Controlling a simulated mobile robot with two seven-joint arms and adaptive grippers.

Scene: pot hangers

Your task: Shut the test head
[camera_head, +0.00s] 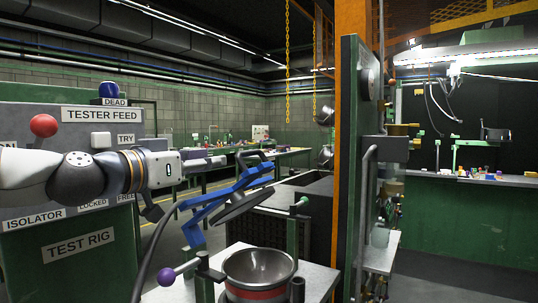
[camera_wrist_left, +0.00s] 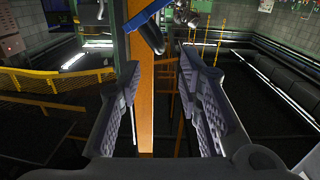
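The test head appears to be the blue frame (camera_head: 228,190) with a dark round plate (camera_head: 245,206) under it. It stands raised and tilted above an open metal bowl (camera_head: 259,267) with a red band. Part of the blue frame seems to show at the top of the left wrist view (camera_wrist_left: 148,32). My left gripper (camera_head: 194,184) is just left of the blue frame in the head view. In the left wrist view its two fingers (camera_wrist_left: 164,92) are wide apart with nothing held between them. My right gripper is not in view.
A grey and green test rig panel (camera_head: 80,250) stands at the left, with a red knob (camera_head: 43,125). A purple ball lever (camera_head: 167,277) is beside the bowl. A tall green panel with an orange post (camera_head: 343,150) stands right of the bowl.

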